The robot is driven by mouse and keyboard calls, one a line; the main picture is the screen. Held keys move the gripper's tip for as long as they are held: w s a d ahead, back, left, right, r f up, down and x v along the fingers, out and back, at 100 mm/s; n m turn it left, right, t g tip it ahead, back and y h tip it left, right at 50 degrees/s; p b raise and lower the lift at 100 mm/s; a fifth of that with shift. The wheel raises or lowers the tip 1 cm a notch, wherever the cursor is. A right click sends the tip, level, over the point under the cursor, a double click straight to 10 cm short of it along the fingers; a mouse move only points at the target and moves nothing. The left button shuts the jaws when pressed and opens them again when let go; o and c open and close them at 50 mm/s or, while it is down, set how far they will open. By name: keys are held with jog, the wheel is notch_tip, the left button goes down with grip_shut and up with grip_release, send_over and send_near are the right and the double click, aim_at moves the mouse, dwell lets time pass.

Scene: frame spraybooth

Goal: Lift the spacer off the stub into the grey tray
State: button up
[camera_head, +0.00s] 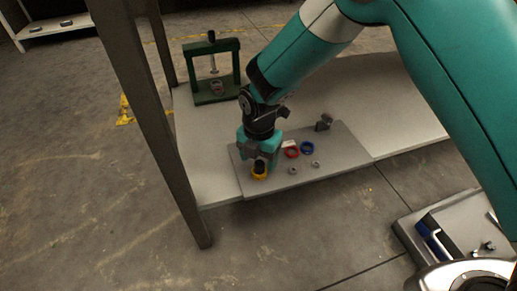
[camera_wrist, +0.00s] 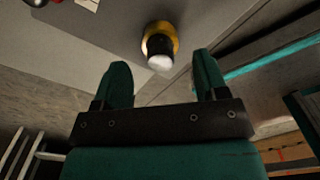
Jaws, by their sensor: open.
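A yellow ring, which looks like the spacer (camera_head: 260,176), sits around a short dark stub (camera_head: 259,165) near the front left of a flat grey board on the bench. In the wrist view the yellow ring (camera_wrist: 158,27) encircles the dark stub (camera_wrist: 158,45), which has a pale rounded end. My gripper (camera_head: 258,157) is just above and behind the ring. In the wrist view my gripper (camera_wrist: 161,72) has its two fingers apart with nothing between them; the stub's end lies just beyond the fingertips. I cannot tell for certain which surface is the grey tray.
A green press (camera_head: 212,68) stands behind. A low grey tray-like surface (camera_head: 408,232) holds a blue-handled tool. A dark post rises at left.

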aim_at(259, 163)
notch_tip(259, 163, down, 4)
jog(key=shift+f+b, duration=0.25)
jog(key=shift+b, duration=0.65)
jog(key=c, duration=1)
jog(key=shift+r, duration=0.1)
jog(key=shift+r, duration=0.1)
jog(key=shift+r+p, duration=3.1)
jog(key=shift+p, duration=0.4)
